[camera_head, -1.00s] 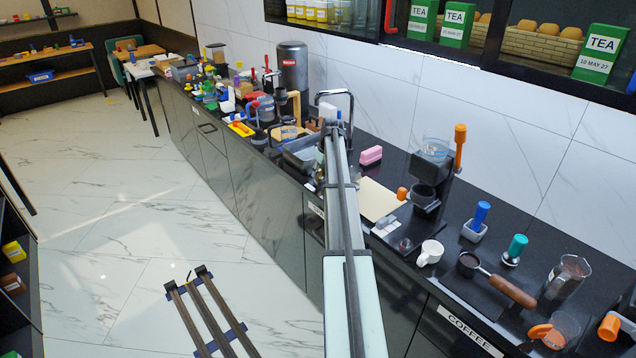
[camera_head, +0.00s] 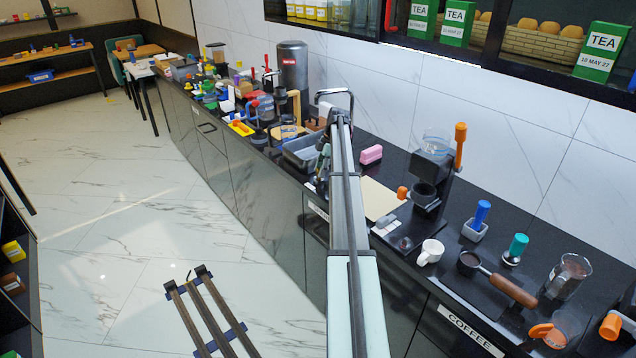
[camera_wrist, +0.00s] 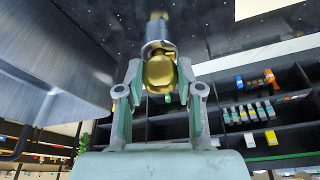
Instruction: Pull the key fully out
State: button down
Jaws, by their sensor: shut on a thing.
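In the wrist view, a brass key (camera_wrist: 160,72) with a rounded head sits between the two fingers of my gripper (camera_wrist: 160,78), which is shut on it. A silver round collar (camera_wrist: 157,48) shows just beyond the key head, with another brass-coloured part (camera_wrist: 158,16) further up against a dark speckled surface. I cannot tell how much of the key is inside a lock. In the head view, my arm reaches along the counter and mostly hides the gripper; the key cannot be made out there.
A grey bin (camera_head: 300,153) stands left of my arm on the black counter (camera_head: 385,160). A pink block (camera_head: 371,154), a tan board (camera_head: 378,198), a coffee grinder (camera_head: 428,180) and a white mug (camera_head: 430,252) are to the right. A large grey metal surface (camera_wrist: 50,60) is close at left in the wrist view.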

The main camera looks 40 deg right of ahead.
aim_at(317, 170)
jog(key=shift+w+r+n, duration=0.1)
jog(key=shift+n, duration=0.7)
jog(key=shift+w, duration=0.1)
dwell(0.5)
jog(key=shift+r, duration=0.1)
jog(key=shift+r, duration=0.1)
jog(key=shift+r+p, duration=0.6)
jog(key=shift+r, duration=1.85)
